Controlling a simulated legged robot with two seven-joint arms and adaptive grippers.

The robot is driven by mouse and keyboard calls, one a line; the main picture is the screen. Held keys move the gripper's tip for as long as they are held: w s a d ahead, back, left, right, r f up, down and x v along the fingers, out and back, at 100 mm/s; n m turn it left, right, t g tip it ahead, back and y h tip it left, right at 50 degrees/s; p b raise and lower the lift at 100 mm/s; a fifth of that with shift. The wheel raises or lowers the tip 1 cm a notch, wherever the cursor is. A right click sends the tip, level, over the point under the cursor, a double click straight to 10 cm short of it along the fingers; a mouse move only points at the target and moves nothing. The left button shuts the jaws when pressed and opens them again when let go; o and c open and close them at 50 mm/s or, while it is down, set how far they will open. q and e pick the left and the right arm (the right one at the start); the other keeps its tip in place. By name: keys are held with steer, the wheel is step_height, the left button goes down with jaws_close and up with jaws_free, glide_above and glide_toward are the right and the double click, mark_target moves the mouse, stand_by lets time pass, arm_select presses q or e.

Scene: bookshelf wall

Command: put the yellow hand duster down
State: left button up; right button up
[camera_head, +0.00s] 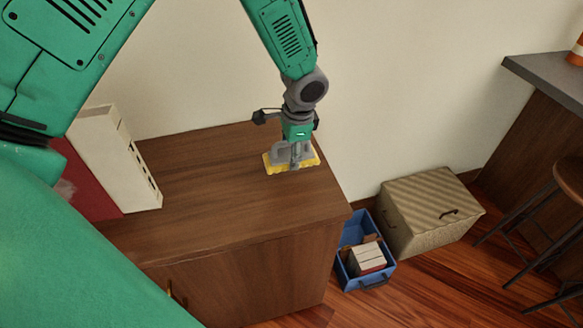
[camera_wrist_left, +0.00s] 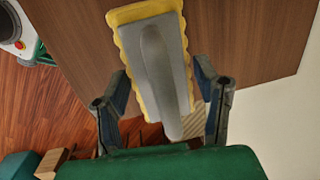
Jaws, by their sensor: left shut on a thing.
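The yellow hand duster (camera_head: 312,159) has a yellow fluffy pad and a grey back with a grey handle. In the head view it is at the wooden cabinet top (camera_head: 215,185), near its back right part; I cannot tell whether the pad touches the wood. My left gripper (camera_head: 293,161) is above it, pointing down and shut on its handle. In the left wrist view the duster (camera_wrist_left: 125,38) extends from between the fingers of my left gripper (camera_wrist_left: 160,92), with the cabinet top behind it. My right gripper is not in view.
A white box-like object (camera_head: 115,160) and a dark red one (camera_head: 85,180) stand at the cabinet's left. A blue crate (camera_head: 349,232) with books and a woven lidded box (camera_head: 425,238) are on the floor to the right. The cabinet top's middle is clear.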

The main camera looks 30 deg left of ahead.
mark_target(291, 177)
arm_select(q)
steer(key=shift+w+d+f, duration=0.15)
steer(key=shift+w+f, duration=0.05)
steer(key=shift+f, duration=0.9)
steer(key=shift+s+f, duration=0.1)
steer(key=shift+f, duration=1.75)
steer(key=o, duration=1.2)
steer(key=shift+r, duration=0.1)
steer(key=r, duration=0.4)
steer(key=d+r, duration=0.1)
steer(key=r, duration=0.6)
steer(key=shift+s+d+r, duration=0.15)
steer(key=shift+d+r, duration=0.25)
steer(key=shift+f, duration=0.1)
